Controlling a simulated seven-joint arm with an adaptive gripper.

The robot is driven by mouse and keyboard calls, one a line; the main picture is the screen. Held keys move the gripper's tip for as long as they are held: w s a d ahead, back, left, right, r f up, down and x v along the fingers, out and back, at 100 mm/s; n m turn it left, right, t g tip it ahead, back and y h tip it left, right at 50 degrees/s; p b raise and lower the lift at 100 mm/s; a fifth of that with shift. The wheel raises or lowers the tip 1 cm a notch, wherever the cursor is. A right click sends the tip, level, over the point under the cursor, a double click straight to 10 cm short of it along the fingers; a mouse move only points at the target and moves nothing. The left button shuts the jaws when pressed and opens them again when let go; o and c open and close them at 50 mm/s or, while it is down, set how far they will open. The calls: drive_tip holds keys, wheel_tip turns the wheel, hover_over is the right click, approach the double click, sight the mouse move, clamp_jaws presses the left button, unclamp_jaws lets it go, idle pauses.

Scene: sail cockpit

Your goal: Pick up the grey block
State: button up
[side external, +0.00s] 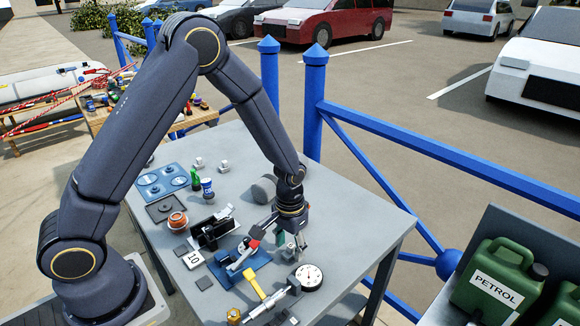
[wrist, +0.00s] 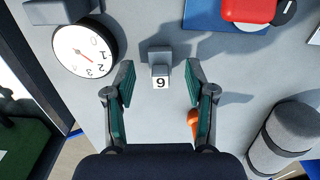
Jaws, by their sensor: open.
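My gripper (wrist: 159,84) is open and points down at the table, with a teal-padded finger on each side. A small grey block (wrist: 159,55) stands on the table just ahead of the fingertips in the wrist view, roughly centred between them. Nothing is held between the fingers. Small flat grey pieces (side external: 204,283) also lie near the table's front left.
A round dial gauge (wrist: 85,49) is left of the block. A blue piece with a red part (wrist: 248,10) is at upper right. Blue railings (side external: 420,150) run behind the table.

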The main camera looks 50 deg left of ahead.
drive_tip(key=shift+f, duration=0.65)
clamp_jaws()
